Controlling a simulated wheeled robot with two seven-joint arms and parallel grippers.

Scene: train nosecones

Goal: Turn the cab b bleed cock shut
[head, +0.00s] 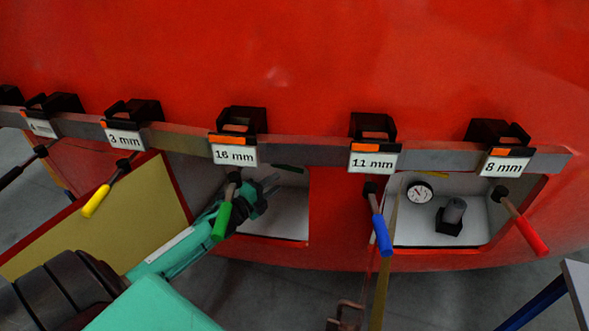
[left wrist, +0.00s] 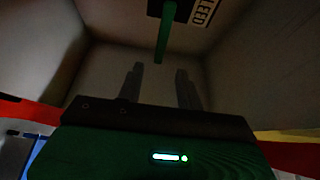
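A bleed cock with a green lever (left wrist: 165,30) shows in the left wrist view, mounted on a dark body beside a cut-off label (left wrist: 204,11) ending in "LEED". In the head view a dark green strip, apparently the same lever (head: 288,168), sits high in the left opening. No cab letter is readable. My left gripper (head: 274,184) reaches into this opening, partly behind a hanging green-handled tool. In the left wrist view its two fingers (left wrist: 160,78) are apart with nothing between them; the lever is ahead of the fingertips, seemingly not touching. My right gripper is not in view.
A grey rail (head: 300,155) carries size labels and hanging tools with green (head: 222,221), blue (head: 382,236), red (head: 531,236) and yellow (head: 96,201) handles. An open yellow-backed hatch door (head: 110,225) stands left of my arm. The right opening holds a gauge (head: 419,192).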

